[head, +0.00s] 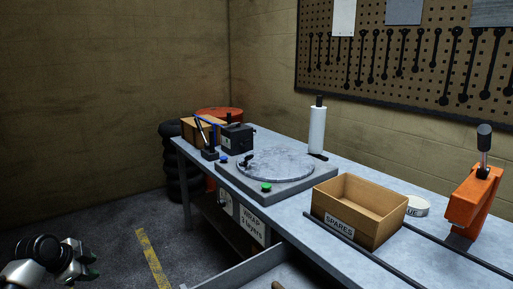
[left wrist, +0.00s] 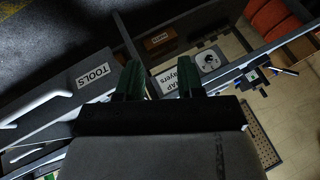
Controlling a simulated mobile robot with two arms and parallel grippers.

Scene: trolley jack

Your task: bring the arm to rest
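My left arm comes in at the lower left of the head view, with its gripper (head: 82,268) over the floor, clear of the bench. In the left wrist view the two green fingers of my left gripper (left wrist: 160,78) stand apart with nothing held between them. My right gripper is in neither view. An orange device (head: 472,203) with a black-knobbed upright lever stands at the right end of the bench. A round grey plate (head: 275,166) on a square base lies in the middle of the bench.
The grey bench (head: 345,253) carries a SPARES box (head: 345,232), a white roll (head: 317,130), a black box (head: 237,138) and a tape roll (head: 417,206). An open drawer (head: 245,271) juts out in front. Dark tyres (head: 172,180) stand behind. Floor at left is clear.

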